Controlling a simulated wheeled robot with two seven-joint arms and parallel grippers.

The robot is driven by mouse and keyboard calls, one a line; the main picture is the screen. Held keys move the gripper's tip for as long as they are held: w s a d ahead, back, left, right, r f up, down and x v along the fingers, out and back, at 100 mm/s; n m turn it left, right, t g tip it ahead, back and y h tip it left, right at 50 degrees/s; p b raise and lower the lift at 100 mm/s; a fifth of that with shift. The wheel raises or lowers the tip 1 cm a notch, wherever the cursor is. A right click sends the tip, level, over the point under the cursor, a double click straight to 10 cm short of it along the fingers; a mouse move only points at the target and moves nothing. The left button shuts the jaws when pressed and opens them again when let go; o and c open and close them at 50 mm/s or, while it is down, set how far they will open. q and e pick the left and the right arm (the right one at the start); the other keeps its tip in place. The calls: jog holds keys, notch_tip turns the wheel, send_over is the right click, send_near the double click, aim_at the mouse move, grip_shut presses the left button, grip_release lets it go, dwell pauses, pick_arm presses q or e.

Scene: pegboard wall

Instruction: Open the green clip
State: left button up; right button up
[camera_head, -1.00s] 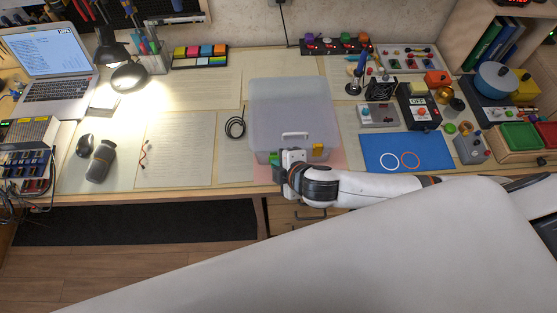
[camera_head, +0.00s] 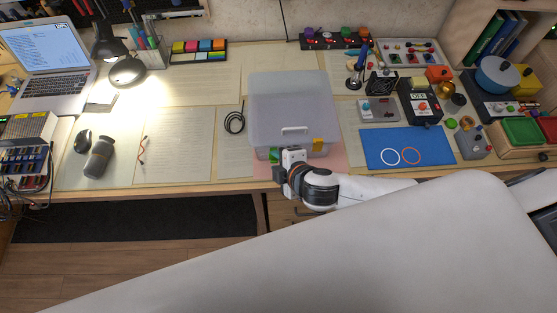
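The green clip (camera_head: 274,155) is on the front left of the translucent grey box (camera_head: 270,105), partly hidden by my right gripper. A yellow clip (camera_head: 318,145) is on the front right of the same box, and a white handle (camera_head: 295,131) lies between them. My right gripper (camera_head: 284,161) is at the front of the box, right at the green clip. Its fingers are small and partly hidden, so I cannot tell whether they are open or touching the clip. My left gripper is not in view.
The box stands on a pink mat (camera_head: 334,170) near the table's front edge. A blue mat with two rings (camera_head: 380,142) lies to the right. A coiled black cable (camera_head: 234,122) lies to the left. Papers cover the table further left.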

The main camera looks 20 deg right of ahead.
jog(key=b+v, duration=0.1)
jog(key=v, duration=1.1)
